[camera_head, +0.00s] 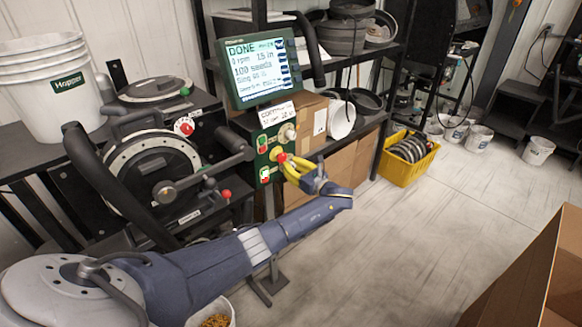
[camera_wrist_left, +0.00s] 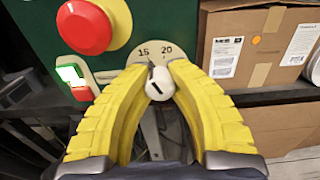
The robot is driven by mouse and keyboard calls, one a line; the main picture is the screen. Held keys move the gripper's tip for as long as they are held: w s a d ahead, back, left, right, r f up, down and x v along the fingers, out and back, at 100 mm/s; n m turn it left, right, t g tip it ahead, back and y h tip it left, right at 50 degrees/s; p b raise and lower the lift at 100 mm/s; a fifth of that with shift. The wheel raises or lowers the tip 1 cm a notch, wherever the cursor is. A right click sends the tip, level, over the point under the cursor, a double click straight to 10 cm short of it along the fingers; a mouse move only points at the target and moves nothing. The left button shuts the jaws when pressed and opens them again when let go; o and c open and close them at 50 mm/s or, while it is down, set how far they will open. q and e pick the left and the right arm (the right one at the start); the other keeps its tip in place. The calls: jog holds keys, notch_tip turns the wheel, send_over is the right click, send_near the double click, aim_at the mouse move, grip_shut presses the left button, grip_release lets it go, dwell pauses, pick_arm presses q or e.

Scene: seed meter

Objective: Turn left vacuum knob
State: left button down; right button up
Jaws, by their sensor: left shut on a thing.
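My left gripper (camera_head: 291,168) reaches the front of the green control panel (camera_head: 256,146) in the head view. Its yellow fingers (camera_wrist_left: 159,72) are closed around a small white knob (camera_wrist_left: 160,86) with a dark line on its face. A pale dial plate (camera_wrist_left: 163,50) behind the knob shows 15 and 20. In the head view the fingers hide this knob. Another pale knob (camera_head: 289,133) sits higher on the panel. My right gripper is not in view.
A red button on a yellow base (camera_wrist_left: 84,27) and a lit green switch (camera_wrist_left: 71,74) are close left of the fingers. A screen (camera_head: 258,66) reading DONE stands above the panel. The seed meter disc (camera_head: 150,172) is at left. Cardboard boxes (camera_wrist_left: 257,45) stand right.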

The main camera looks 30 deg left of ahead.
pick_arm(q)
jog(key=shift+f, duration=0.15)
jog(key=n, duration=0.4)
jog(key=shift+f+n, duration=0.1)
jog(key=shift+n, duration=2.7)
jog(key=shift+d, duration=0.1)
jog(key=c, duration=1.5)
grip_release()
jog(key=shift+w, duration=0.1)
jog(key=shift+c, duration=0.2)
jog(key=o, duration=0.5)
jog(key=shift+c, duration=0.2)
jog(key=v, duration=1.2)
jog(key=shift+r, duration=0.2)
